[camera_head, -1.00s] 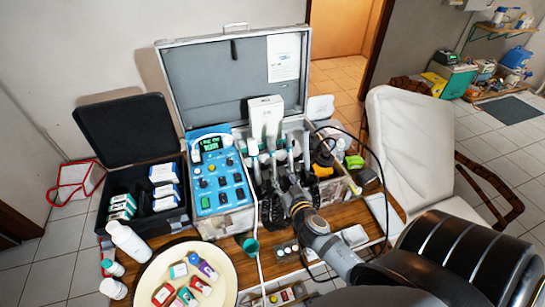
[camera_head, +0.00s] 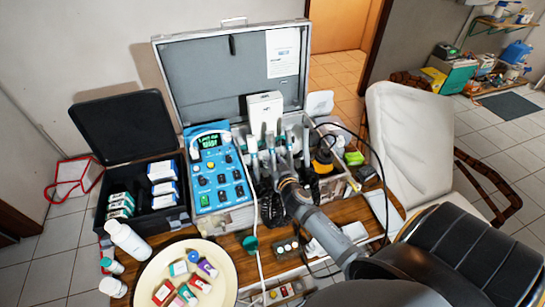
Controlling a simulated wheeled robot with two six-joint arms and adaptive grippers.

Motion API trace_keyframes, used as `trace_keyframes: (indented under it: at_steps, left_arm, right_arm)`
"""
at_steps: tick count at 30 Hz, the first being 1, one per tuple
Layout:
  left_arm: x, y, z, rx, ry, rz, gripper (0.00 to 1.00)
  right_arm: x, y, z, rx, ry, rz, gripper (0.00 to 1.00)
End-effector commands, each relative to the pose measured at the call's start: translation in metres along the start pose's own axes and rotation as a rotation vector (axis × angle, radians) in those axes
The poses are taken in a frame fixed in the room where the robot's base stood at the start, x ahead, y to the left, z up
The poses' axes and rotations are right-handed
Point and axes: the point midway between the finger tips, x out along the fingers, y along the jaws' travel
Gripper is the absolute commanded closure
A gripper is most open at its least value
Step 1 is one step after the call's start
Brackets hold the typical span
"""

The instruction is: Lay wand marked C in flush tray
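Several upright wands stand in a row in the right part of the open metal case, in front of a white box (camera_head: 265,112). Their letters are too small to read, so I cannot tell which is marked C. My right gripper (camera_head: 281,160) is among or just in front of these wands, pointing away from me. Its fingers are small and overlap the wands, so I cannot tell whether it is open or shut on one. My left gripper is not in view. A pale flat piece (camera_head: 354,232) shows beside my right arm, partly hidden; I cannot tell whether it is the flush tray.
A blue control unit (camera_head: 220,178) fills the case's left part. A black box (camera_head: 172,216) with small cartons stands left. A round cream tray (camera_head: 228,285) holds small coloured containers, with a white bottle (camera_head: 129,240) nearby. Dark cables hang at the case's right. A white chair (camera_head: 408,145) stands right.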

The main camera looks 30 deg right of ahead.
Motion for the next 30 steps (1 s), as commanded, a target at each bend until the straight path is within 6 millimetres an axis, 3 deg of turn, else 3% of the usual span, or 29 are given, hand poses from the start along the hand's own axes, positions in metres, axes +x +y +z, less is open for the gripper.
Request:
trace_keyframes:
  at_steps: [1, 7, 14, 30]
  left_arm:
    - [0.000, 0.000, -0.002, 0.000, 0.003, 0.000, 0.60]
    - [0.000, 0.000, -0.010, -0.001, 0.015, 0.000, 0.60]
    - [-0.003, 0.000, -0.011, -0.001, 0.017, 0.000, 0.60]
    - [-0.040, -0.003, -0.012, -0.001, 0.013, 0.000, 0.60]
  right_arm:
    - [0.000, 0.000, 0.000, 0.000, 0.000, 0.000, 0.75]
    - [0.000, 0.000, 0.000, 0.000, 0.000, 0.000, 1.00]
    - [0.000, 0.000, -0.004, 0.000, 0.001, 0.000, 1.00]
    - [0.006, 0.000, -0.050, 0.001, 0.002, 0.000, 1.00]
